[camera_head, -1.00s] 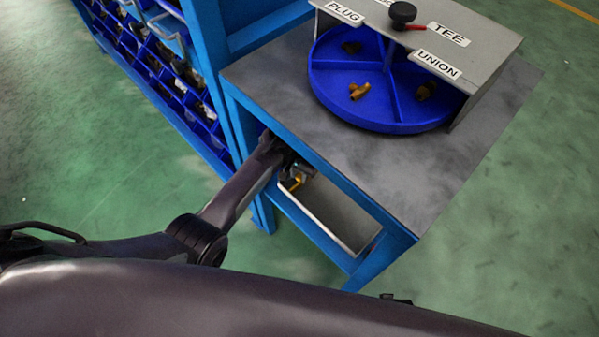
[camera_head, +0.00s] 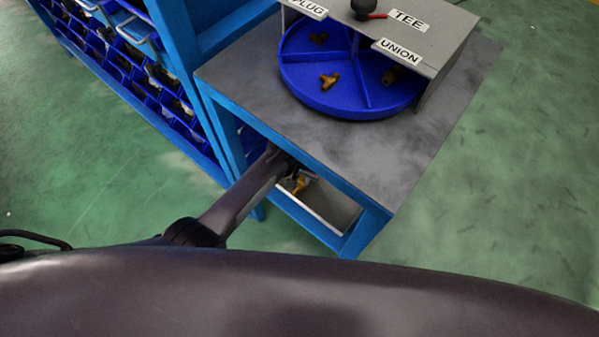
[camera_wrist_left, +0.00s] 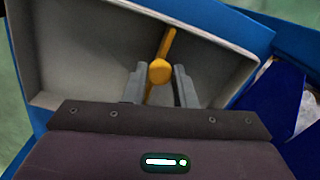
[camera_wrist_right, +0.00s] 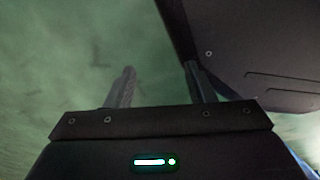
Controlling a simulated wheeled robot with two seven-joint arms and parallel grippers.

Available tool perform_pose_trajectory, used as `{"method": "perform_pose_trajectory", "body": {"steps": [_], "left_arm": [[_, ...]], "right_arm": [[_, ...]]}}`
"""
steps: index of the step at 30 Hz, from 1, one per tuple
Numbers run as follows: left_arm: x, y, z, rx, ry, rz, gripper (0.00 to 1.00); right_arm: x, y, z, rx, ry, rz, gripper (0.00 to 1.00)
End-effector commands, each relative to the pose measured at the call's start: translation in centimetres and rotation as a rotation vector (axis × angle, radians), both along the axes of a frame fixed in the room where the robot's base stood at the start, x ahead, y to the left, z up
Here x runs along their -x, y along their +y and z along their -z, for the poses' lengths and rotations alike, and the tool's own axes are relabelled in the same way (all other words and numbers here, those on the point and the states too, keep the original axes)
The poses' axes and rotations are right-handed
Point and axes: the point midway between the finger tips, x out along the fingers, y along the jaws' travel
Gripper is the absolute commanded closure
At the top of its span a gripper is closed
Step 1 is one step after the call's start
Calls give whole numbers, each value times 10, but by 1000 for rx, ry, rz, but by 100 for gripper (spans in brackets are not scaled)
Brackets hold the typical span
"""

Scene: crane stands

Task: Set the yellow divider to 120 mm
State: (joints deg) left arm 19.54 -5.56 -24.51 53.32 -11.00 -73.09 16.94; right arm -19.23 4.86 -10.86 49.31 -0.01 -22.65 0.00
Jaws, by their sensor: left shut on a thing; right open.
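The yellow divider (camera_wrist_left: 160,70) is a thin bar with a round knob, standing across the grey tray (camera_wrist_left: 85,55) in the left wrist view. In the head view only a small yellow part (camera_head: 300,184) shows in the tray (camera_head: 325,208) below the tabletop. My left gripper (camera_wrist_left: 160,87) reaches into the tray and is shut on the divider, one finger on each side of it. The lower part of the divider is hidden by the gripper. No scale marks are readable. My right gripper (camera_wrist_right: 160,84) is open and empty, with green floor behind it.
The grey tabletop (camera_head: 350,150) lies close above the tray. On it stands a blue divided turntable (camera_head: 345,98) with brass fittings, under a grey cover labelled UNION and TEE (camera_head: 440,35). A blue rack of bins (camera_head: 120,75) stands at left.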

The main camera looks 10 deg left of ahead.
Motion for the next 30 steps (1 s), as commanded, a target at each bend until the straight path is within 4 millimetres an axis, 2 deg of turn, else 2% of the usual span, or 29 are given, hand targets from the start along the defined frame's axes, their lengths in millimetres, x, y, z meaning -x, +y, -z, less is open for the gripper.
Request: {"method": "perform_pose_trajectory", "body": {"steps": [1, 6, 15, 18, 21, 27, 30], "left_arm": [[0, 0, 0, 0, -1, 1, 73], [0, 0, 0, 0, -1, 1, 54], [-1, 0, -4, 0, -1, 0, 54], [-1, 0, -16, 2, -3, 0, 54], [-1, 0, -34, 2, -3, -1, 54], [-1, 0, -65, 2, -2, 1, 54], [0, 0, -74, 1, -1, 1, 54]], "right_arm": [[0, 0, 0, 0, 0, 0, 51], [0, 0, 0, 0, 0, 0, 51], [-1, 0, -2, 0, -1, 0, 51], [2, -1, -4, -1, -3, 0, 51], [24, -5, 0, 4, 17, -3, 51], [39, -8, 1, 4, 21, -5, 51], [43, -9, 1, 4, 22, -6, 51]]}}
